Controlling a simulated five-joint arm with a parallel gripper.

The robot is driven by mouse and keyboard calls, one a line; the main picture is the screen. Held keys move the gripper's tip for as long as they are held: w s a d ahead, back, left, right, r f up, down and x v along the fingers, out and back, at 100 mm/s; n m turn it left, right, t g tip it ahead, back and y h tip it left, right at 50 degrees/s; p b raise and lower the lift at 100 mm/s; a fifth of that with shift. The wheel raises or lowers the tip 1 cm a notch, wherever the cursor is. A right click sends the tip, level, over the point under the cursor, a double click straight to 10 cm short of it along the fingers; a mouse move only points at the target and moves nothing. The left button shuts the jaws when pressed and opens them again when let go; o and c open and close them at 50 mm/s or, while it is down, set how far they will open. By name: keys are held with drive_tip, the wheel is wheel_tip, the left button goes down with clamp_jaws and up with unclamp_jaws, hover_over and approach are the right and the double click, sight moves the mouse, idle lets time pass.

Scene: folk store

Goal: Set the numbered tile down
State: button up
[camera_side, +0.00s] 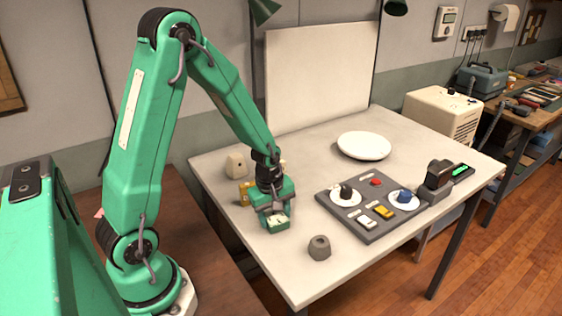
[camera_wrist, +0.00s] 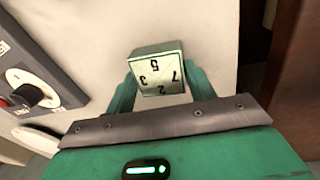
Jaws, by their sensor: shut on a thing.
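In the side view the tile (camera_side: 278,224) is under my gripper (camera_side: 275,212), low at the table's near left part. Whether its underside touches the table (camera_side: 345,263) is hard to tell. The fingers hide part of its sides.
A grey panel (camera_side: 370,233) with dials and a white plate (camera_side: 364,146) lie to the right. Bare table separates them.

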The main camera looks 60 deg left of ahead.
sight(271, 220)
drive_tip(key=shift+f, duration=0.1)
drive_tip(key=o, duration=1.1)
drive_tip(key=shift+r, duration=0.2)
drive_tip(key=shift+s+d+r, duration=0.1)
drive_tip(key=shift+s+r, duration=0.15)
drive_tip(key=shift+r, duration=1.7)
drive_tip(key=shift+s+d+r, duration=0.1)
drive_tip(key=shift+s+r, duration=0.15)
drive_tip(key=shift+r, duration=1.75)
drive_tip(key=shift+s+r, duration=0.25)
drive_tip(key=shift+r, duration=1.7)
